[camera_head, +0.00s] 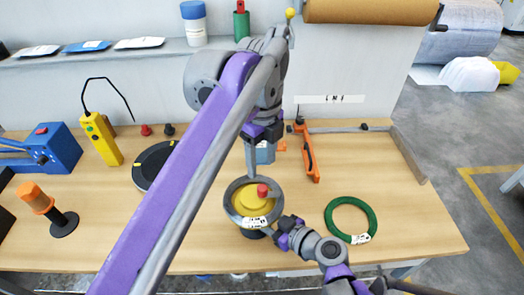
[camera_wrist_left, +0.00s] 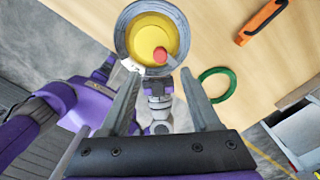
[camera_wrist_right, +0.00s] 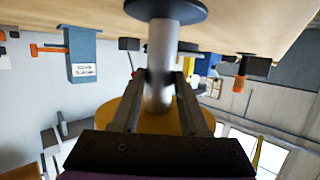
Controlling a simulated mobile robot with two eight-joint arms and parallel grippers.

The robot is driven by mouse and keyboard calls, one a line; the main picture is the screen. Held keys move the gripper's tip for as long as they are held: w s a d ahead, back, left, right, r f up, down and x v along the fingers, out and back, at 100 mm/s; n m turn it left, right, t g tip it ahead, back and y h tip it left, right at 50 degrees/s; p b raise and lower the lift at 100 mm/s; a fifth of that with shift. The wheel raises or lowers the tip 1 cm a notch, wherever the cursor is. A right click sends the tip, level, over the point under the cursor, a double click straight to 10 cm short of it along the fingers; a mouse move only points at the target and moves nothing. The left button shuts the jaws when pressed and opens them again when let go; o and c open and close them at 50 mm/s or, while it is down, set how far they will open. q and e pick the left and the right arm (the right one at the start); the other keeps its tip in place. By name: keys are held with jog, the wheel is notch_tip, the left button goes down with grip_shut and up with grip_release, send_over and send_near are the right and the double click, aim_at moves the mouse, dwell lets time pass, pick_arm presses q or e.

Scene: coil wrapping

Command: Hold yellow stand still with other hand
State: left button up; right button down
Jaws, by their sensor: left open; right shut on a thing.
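The yellow stand (camera_head: 257,201) is near the table's front edge, with a yellow top, a red knob (camera_head: 263,190) and a grey ring (camera_head: 233,212) around the top. In the right wrist view its silver post (camera_wrist_right: 160,60) rises from a dark round base (camera_wrist_right: 166,10); that picture is upside down. My right gripper (camera_wrist_right: 161,78) is shut on this post, below the yellow disc. My left gripper (camera_head: 250,168) is above the stand, fingers open and empty; the left wrist view shows the yellow top (camera_wrist_left: 150,38) beyond its fingertips.
A green ring (camera_head: 329,222) lies right of the stand. An orange tool (camera_head: 309,155) is behind it. A black disc (camera_head: 150,166), yellow controller (camera_head: 103,139), orange-handled stand (camera_head: 41,203) and blue machine (camera_head: 56,148) are at left. The right front table is clear.

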pick_arm(q)
jog(key=shift+r, duration=1.25)
pick_arm(e)
jog(key=shift+c, duration=1.7)
grip_release()
